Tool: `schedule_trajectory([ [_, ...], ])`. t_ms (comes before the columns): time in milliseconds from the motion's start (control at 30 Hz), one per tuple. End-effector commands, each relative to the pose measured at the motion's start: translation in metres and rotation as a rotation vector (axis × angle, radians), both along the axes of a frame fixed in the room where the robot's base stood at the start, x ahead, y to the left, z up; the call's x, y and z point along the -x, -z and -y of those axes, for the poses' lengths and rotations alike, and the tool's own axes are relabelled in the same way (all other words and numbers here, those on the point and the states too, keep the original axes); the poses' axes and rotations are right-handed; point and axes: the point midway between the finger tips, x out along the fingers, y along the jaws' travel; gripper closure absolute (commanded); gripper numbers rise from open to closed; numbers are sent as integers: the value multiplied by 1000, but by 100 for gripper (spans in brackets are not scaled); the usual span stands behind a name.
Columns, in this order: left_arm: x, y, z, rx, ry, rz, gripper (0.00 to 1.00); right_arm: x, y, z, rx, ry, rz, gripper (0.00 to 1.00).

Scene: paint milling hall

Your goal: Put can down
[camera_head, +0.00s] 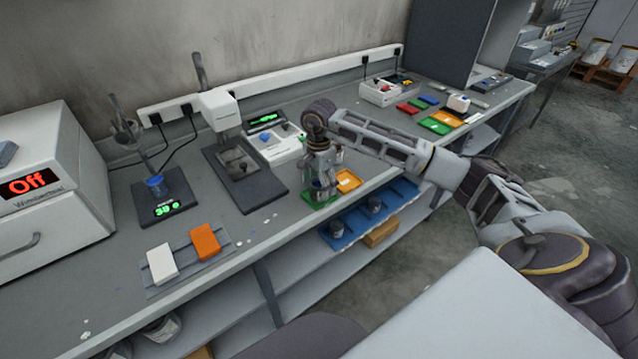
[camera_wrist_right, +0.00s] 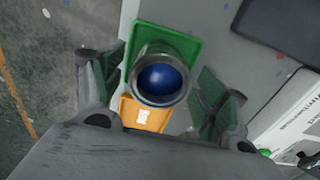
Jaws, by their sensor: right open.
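A grey metal can (camera_wrist_right: 163,80) with blue paint inside stands upright on a green mat (camera_wrist_right: 190,28), seen from above in the right wrist view. In the head view the can is mostly hidden by my right gripper (camera_head: 321,180), and the green mat's edge (camera_head: 311,204) shows below it at the front of the bench. My right gripper is open, with one finger on each side of the can and gaps visible between the fingers and its wall. My left gripper is not in view.
An orange mat (camera_head: 347,181) lies beside the green one. Blue trays (camera_head: 345,235) with small cans sit below the bench front. White and orange blocks (camera_head: 205,242) lie left.

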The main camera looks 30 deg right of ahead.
Motion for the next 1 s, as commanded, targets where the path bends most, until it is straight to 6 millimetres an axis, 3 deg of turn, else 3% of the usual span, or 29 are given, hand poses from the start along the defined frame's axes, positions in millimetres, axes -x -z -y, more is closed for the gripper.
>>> schedule_trajectory([
  [367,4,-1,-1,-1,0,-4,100,-1,-16,0,0,0,1,26],
  [700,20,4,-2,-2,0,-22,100,-1,-59,0,0,-1,3,26],
  [1000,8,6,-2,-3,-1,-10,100,-1,-96,0,0,1,3,26],
])
